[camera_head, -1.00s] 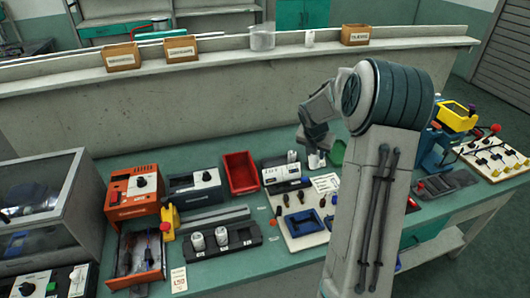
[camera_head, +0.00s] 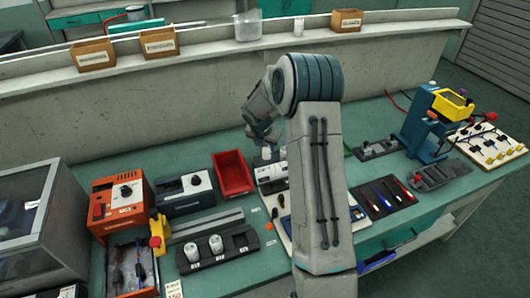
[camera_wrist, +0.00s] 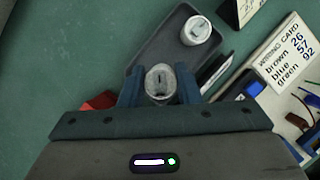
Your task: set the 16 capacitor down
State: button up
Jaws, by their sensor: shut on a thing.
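My gripper (camera_wrist: 160,88) is shut on a pale, round-topped capacitor (camera_wrist: 159,82), held between the two blue fingers; no number is readable on it. In the wrist view the capacitor is over the near part of a dark grey tray (camera_wrist: 153,47). A second white capacitor (camera_wrist: 197,29) stands at the tray's far right. I cannot tell whether the held capacitor touches the tray. In the head view my gripper (camera_head: 263,139) is behind the white-faced box (camera_head: 272,174), with the held capacitor (camera_head: 267,153) left of the standing one (camera_head: 283,152).
A red bin (camera_head: 233,174) stands close left of my gripper. The wiring card (camera_wrist: 284,52) and parts board are to the right. A black rack (camera_head: 240,240) holds two white capacitors (camera_head: 216,244). My arm hides part of the bench.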

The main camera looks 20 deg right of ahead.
aim_at(265, 153)
jog(key=shift+w+a+f, duration=0.15)
jog(key=shift+a+f, duration=0.1)
jog(key=shift+f, duration=2.05)
jog(key=o, duration=1)
jog(key=shift+c, duration=0.2)
